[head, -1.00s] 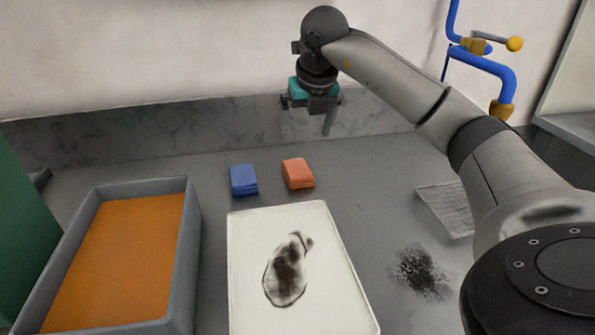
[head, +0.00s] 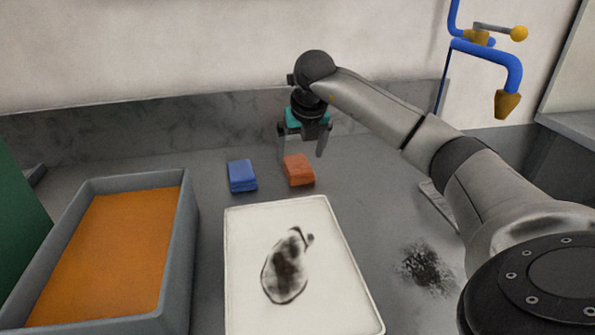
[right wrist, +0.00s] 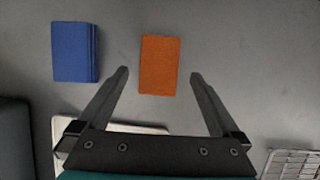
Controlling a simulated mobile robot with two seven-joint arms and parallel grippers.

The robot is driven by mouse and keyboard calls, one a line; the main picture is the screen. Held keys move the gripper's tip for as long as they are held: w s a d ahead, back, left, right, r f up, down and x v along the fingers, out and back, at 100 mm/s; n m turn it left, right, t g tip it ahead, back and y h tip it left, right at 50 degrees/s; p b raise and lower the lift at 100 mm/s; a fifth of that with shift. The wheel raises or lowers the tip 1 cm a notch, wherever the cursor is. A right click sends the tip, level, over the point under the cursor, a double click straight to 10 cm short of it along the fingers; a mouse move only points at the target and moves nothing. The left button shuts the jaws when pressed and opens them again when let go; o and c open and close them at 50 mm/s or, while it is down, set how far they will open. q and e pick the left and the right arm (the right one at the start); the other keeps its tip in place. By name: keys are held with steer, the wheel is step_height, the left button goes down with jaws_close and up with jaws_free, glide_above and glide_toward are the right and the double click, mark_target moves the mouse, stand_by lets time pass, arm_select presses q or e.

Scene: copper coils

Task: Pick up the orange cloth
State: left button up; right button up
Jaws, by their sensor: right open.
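The orange cloth (head: 299,170) is a small folded block lying on the grey counter, behind the white tray. My right gripper (head: 301,150) is above it, pointing down, open and empty. In the right wrist view the cloth (right wrist: 160,65) shows between the two spread fingertips of the gripper (right wrist: 157,78) and a little beyond them, with the fingers apart from it on both sides. My left gripper does not show.
A folded blue cloth (head: 242,176) lies just left of the orange one. The white tray (head: 241,222) with dark smudges is in front. A grey bin (head: 184,240) with orange contents stands at left. Dark debris (head: 424,267) lies at right. Blue pipes (head: 495,62) run at upper right.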

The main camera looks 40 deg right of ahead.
mark_target(298, 164)
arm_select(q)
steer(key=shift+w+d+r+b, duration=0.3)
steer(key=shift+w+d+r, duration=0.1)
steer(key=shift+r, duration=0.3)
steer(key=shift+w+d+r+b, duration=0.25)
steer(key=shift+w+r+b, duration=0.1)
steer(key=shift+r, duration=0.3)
arm_select(e)
steer(key=shift+x, duration=1.9)
steer(key=shift+f, duration=0.25)
steer(key=c, duration=1.2)
steer(key=shift+c, duration=0.2)
steer(key=shift+r, duration=0.15)
